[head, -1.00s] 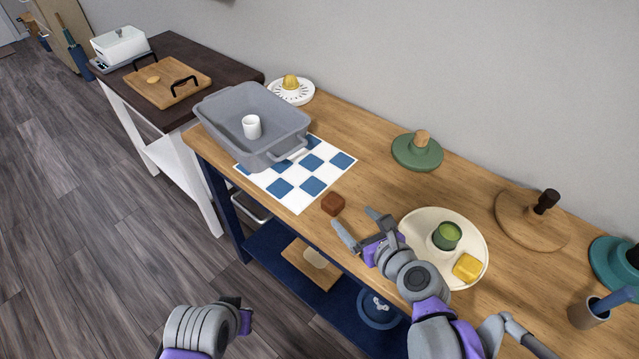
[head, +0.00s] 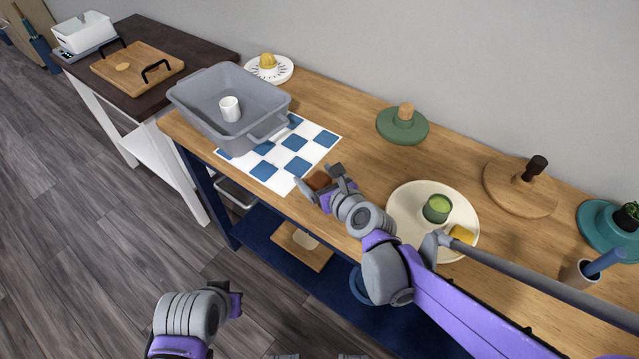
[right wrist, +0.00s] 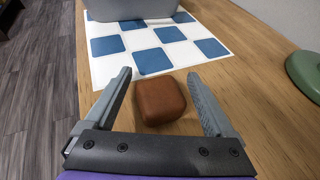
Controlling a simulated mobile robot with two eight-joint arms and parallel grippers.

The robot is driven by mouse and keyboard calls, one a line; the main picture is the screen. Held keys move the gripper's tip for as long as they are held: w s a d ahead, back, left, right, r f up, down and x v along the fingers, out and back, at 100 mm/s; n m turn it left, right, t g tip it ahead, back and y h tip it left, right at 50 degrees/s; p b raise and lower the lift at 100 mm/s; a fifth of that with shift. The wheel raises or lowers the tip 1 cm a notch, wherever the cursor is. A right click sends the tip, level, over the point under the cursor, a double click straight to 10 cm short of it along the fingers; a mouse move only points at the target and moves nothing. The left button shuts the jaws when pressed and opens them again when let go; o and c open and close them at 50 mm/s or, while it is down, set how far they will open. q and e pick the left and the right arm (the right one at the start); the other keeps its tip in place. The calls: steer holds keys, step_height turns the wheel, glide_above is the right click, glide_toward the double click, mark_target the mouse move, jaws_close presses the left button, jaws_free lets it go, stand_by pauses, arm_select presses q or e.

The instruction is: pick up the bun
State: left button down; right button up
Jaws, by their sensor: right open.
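The bun (right wrist: 160,100) is a small brown rounded block on the wooden table, near its front edge and just off the checked mat. In the right wrist view it sits between the fingers of my right gripper (right wrist: 165,95), which is open, with a gap on each side. In the head view the right gripper (head: 322,178) partly hides the bun (head: 318,180). My left arm shows at the bottom of the head view (head: 195,318); the state of its fingers is not clear.
A grey bin (head: 190,105) holding a white cup (head: 229,108) stands on the blue-and-white mat (head: 296,166). A cream plate (head: 405,208) with a green cup (head: 437,207) and yellow block (head: 462,234) lies right of the gripper. A green lidded disc (head: 390,128) stands behind.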

steer(key=shift+x, duration=0.8)
steer(key=c, duration=1.4)
steer(key=shift+r, duration=0.15)
step_height(320, 180, up, 28)
steer(key=p, duration=0.4)
